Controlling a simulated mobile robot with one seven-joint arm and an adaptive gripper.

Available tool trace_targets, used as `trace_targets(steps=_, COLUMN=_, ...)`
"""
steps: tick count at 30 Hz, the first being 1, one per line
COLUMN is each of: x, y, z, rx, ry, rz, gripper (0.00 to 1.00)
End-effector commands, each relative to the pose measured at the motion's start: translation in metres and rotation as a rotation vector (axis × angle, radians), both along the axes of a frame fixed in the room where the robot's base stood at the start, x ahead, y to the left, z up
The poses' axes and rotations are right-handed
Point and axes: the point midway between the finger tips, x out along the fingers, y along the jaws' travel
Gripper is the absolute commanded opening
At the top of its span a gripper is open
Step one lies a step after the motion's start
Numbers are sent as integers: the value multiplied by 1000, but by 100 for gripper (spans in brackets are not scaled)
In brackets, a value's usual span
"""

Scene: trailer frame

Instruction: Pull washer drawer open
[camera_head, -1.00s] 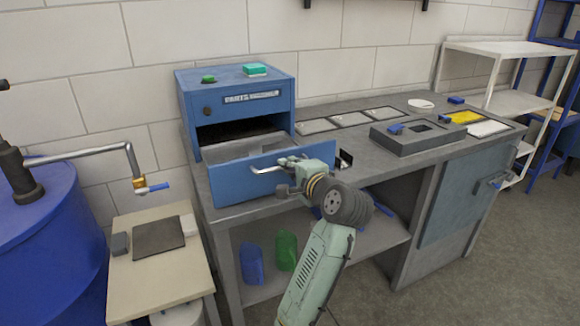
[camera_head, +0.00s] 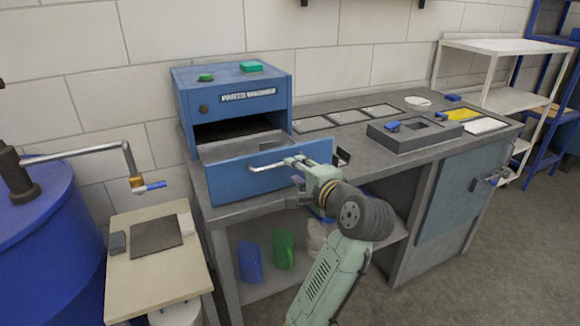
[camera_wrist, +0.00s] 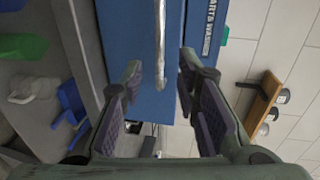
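The blue parts washer (camera_head: 236,94) stands on the left end of the grey bench. Its blue-fronted drawer (camera_head: 232,184) is pulled out, with the dark opening and grey inside showing behind the front. The metal bar handle (camera_head: 266,168) runs across the drawer front. My gripper (camera_head: 303,169) is at the handle's right end. In the wrist view, my gripper (camera_wrist: 160,68) is open, its two fingers apart. The handle (camera_wrist: 160,42) shows ahead and between the fingertips, with gaps on both sides; I see no finger touching it.
The bench top (camera_head: 345,152) bears a grey block fixture (camera_head: 415,133) to the right. Blue (camera_head: 249,262) and green (camera_head: 284,250) containers stand on the shelf below. A small table (camera_head: 150,262) and a blue drum (camera_head: 45,245) are at left. Floor is clear at front right.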

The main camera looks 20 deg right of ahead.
Motion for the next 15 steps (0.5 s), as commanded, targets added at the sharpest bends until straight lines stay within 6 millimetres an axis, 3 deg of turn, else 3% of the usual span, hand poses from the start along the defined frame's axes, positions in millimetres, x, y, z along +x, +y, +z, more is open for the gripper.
trace_targets(steps=6, x=-42, y=-2, z=9, rx=-2, ry=-1, rz=-3, gripper=29)
trace_targets(steps=15, x=-62, y=-2, z=13, rx=0, ry=0, rz=1, gripper=29)
